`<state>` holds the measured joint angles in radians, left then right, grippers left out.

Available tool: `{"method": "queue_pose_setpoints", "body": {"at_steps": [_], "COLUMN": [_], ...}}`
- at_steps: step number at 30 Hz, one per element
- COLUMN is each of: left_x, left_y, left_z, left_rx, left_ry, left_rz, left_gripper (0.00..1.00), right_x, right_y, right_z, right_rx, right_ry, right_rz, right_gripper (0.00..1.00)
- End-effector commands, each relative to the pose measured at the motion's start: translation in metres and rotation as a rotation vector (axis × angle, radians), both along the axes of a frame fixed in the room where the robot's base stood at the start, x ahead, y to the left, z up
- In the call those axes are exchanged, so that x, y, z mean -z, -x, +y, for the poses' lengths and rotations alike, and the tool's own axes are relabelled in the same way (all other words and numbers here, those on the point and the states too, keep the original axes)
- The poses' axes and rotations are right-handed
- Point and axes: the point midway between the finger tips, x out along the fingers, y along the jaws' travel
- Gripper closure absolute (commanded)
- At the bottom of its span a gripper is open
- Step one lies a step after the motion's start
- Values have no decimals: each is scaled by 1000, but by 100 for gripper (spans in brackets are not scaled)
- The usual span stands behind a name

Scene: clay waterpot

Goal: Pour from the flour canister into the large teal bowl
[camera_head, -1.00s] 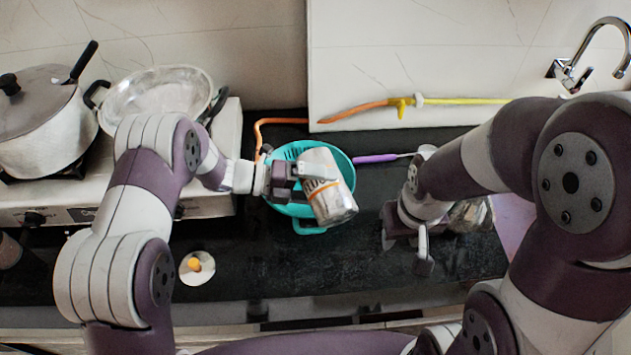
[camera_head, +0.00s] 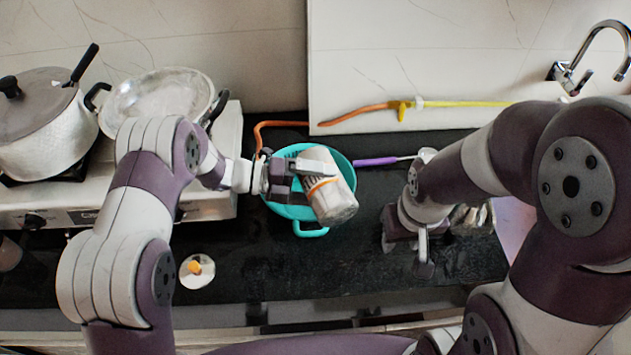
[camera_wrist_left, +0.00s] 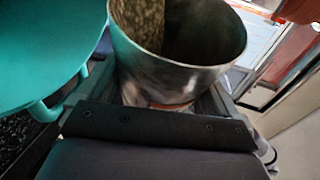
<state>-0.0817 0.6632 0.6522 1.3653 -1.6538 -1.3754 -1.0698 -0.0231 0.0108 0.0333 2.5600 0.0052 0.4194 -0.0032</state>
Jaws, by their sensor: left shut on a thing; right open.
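The flour canister (camera_head: 331,198), a pale cylinder with an orange band, is held tilted above the large teal bowl (camera_head: 310,231). My left gripper (camera_head: 305,177) is shut on it. In the left wrist view the canister (camera_wrist_left: 190,75) shows its metallic open rim and grainy brown contents, with the teal bowl (camera_wrist_left: 45,50) beside it at the upper left. The canister hides much of the bowl's inside; I cannot tell whether anything is in the bowl. My right gripper (camera_head: 425,250) is open over the counter to the right, apart from the bowl.
A stove with a lidded pot (camera_head: 45,130) and a metal pan (camera_head: 160,95) stands at the left. A purple-handled utensil (camera_head: 375,161) lies right of the bowl. A white disc with an orange knob (camera_head: 196,270) lies at the front left. The front counter is mostly clear.

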Motion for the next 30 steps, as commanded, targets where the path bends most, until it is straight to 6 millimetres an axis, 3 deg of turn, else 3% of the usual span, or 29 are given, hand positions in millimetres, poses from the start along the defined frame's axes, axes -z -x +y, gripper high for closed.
{"method": "queue_pose_setpoints", "body": {"at_steps": [30], "left_x": [-9], "left_y": [-5], "left_z": [2], "left_rx": [0], "left_ry": [40], "left_rz": [113], "left_gripper": [64], "right_x": [2], "right_y": [0], "right_z": [0], "right_rx": [0], "right_ry": [0], "right_rz": [0], "right_gripper": [57]}}
